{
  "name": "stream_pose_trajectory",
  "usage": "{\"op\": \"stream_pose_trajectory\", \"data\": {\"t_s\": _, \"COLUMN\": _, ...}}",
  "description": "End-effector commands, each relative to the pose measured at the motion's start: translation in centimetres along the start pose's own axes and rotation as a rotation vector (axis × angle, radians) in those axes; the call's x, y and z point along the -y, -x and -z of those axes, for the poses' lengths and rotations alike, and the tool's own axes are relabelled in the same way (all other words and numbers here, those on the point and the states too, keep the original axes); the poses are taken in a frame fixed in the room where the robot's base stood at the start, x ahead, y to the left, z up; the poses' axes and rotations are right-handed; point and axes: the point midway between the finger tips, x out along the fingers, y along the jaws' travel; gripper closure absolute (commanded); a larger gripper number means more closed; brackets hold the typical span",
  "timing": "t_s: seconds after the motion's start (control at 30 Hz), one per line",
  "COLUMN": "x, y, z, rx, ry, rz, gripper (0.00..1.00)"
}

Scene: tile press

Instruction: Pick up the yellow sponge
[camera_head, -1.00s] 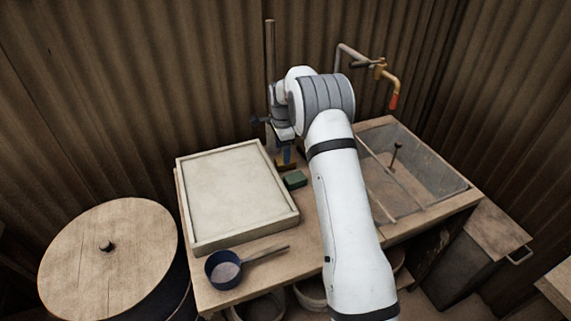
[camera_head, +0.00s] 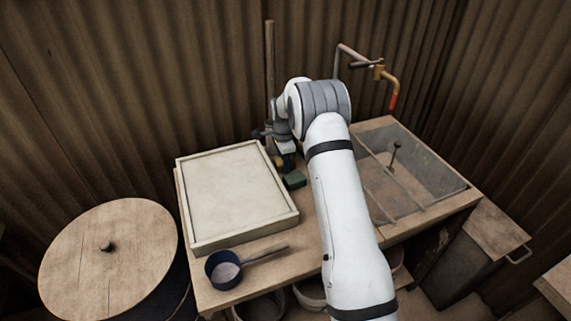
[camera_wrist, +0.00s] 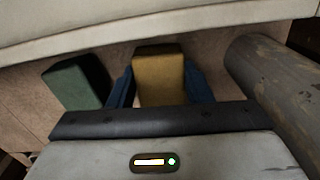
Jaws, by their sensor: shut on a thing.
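The yellow sponge (camera_wrist: 160,80) stands between the two blue fingers of my gripper (camera_wrist: 160,88) in the wrist view. The fingers are shut on its two sides. In the head view my gripper (camera_head: 288,162) is low behind the white-topped tray, and the sponge is mostly hidden there by the gripper and the green block. A green block (camera_wrist: 76,83) sits just left of the gripper in the wrist view, close to the left finger. It also shows in the head view (camera_head: 294,180), in front of the gripper.
The pale framed tray (camera_head: 192,243) lies close to the left of the gripper. A grey post (camera_wrist: 275,85) stands close on the right in the wrist view. A blue pan (camera_head: 222,270) lies at the front. The sink (camera_head: 430,165) is right of my arm.

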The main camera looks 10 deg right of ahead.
Motion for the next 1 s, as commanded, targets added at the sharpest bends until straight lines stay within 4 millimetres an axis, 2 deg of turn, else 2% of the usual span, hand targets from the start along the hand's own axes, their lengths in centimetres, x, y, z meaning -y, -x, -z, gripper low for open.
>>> {"op": "stream_pose_trajectory", "data": {"t_s": 0.2, "x": 0.0, "y": 0.0, "z": 0.0, "rx": 0.000, "ry": 0.001, "rz": 0.000, "gripper": 0.77}}
{"op": "stream_pose_trajectory", "data": {"t_s": 0.47, "x": 0.1, "y": 0.5, "z": -0.1, "rx": 0.000, "ry": 0.001, "rz": 0.002, "gripper": 0.77}}
{"op": "stream_pose_trajectory", "data": {"t_s": 0.57, "x": 0.1, "y": 1.8, "z": -0.1, "rx": 0.000, "ry": 0.001, "rz": 0.003, "gripper": 0.77}}
{"op": "stream_pose_trajectory", "data": {"t_s": 0.8, "x": 0.1, "y": 6.7, "z": -0.1, "rx": -0.001, "ry": 0.001, "rz": 0.004, "gripper": 0.77}}
{"op": "stream_pose_trajectory", "data": {"t_s": 1.0, "x": 0.1, "y": 9.4, "z": -0.1, "rx": 0.000, "ry": 0.001, "rz": 0.002, "gripper": 0.77}}
